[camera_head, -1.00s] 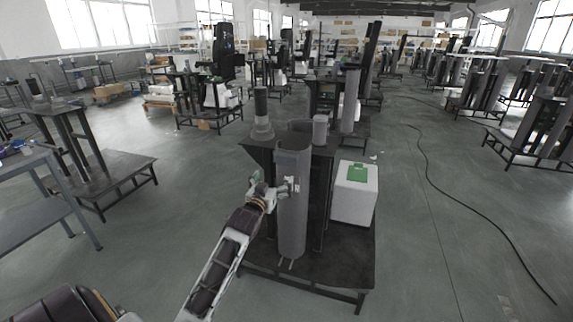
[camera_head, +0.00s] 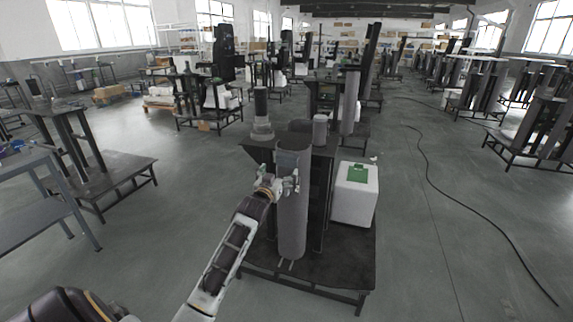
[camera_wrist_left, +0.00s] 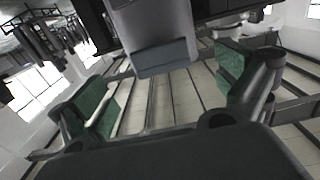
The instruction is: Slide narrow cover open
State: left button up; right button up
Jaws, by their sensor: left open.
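The narrow cover (camera_head: 292,222) is a tall grey curved panel, upright on the front of the lift column on a dark stand. My left gripper (camera_head: 284,184) is at its upper part, in front of it and slightly left. In the left wrist view the open left gripper (camera_wrist_left: 168,84) shows two green-padded fingers spread wide apart. A grey part with a darker lip (camera_wrist_left: 165,56) stands between and beyond them; I cannot tell whether the fingers touch it. My right gripper is not in view.
The stand's dark base plate (camera_head: 335,268) spreads around the column. A white box with a green patch (camera_head: 355,193) stands right of it. A grey bench (camera_head: 35,205) is at the left. A black cable (camera_head: 450,200) lies on the open floor at right.

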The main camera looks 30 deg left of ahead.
aim_at(286, 164)
pick_arm(q)
jog(key=shift+x, duration=1.45)
jog(key=shift+b+x, duration=0.45)
jog(key=shift+x, duration=2.1)
jog(key=shift+w, duration=0.2)
jog(key=c, duration=1.4)
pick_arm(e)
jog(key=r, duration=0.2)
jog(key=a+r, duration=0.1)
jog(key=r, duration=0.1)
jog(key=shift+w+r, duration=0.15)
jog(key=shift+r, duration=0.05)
